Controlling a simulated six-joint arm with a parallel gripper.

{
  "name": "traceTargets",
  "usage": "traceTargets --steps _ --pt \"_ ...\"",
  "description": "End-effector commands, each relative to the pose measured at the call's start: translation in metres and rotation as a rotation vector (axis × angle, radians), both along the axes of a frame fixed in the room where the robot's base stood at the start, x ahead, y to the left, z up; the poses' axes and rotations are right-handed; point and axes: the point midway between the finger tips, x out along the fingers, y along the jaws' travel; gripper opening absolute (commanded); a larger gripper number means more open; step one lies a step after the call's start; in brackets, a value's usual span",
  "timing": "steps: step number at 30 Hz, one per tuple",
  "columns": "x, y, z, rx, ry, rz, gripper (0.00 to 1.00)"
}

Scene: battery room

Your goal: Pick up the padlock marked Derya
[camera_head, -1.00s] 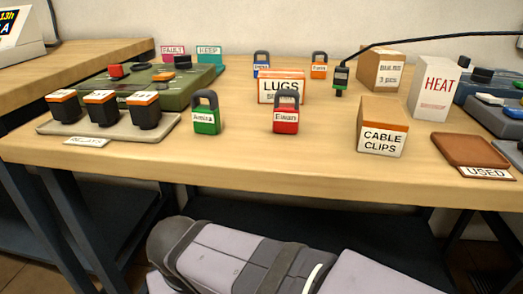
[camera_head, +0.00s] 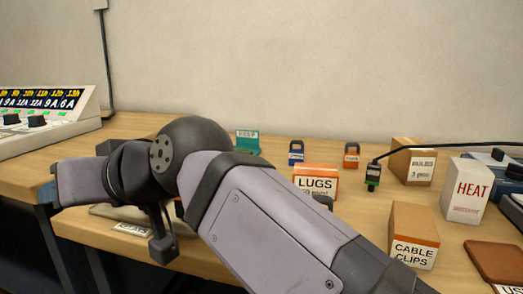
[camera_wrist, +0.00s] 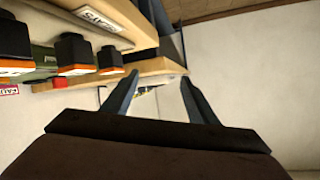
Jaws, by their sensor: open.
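No padlock with a readable Derya label shows. A blue padlock (camera_head: 296,154) and an orange padlock (camera_head: 351,156) stand at the back of the bench in the head view; their labels are too small to read surely. Only the dark shackle of the red padlock (camera_head: 323,201) shows beside my arm, below the LUGS box. The green padlock is hidden behind my arm. My gripper (camera_wrist: 160,78) is open and empty in the wrist view, with its two fingers spread. It is far from the back padlocks, towards the bench's left side.
The LUGS box (camera_head: 315,183) stands in front of the back padlocks. A cabled black and green device (camera_head: 372,177), CABLE CLIPS box (camera_head: 413,235) and HEAT box (camera_head: 466,190) are to the right. Relays (camera_wrist: 73,53) show near my gripper in the wrist view.

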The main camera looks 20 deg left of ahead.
Motion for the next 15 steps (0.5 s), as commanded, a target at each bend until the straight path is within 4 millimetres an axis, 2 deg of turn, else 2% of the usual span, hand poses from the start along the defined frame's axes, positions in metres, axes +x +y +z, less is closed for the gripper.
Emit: traceTargets --steps 1,3,6,11,15 --pt "0.019 -0.004 0.030 0.031 -0.004 -0.040 0.53" --pt "0.046 -0.010 0.052 0.068 -0.002 -0.099 0.53" --pt "0.088 -0.023 0.074 0.106 0.016 -0.203 0.53" --pt "0.159 -0.055 0.093 0.151 0.068 -0.387 0.53" --pt "0.215 -0.093 0.107 0.193 0.110 -0.550 0.53"
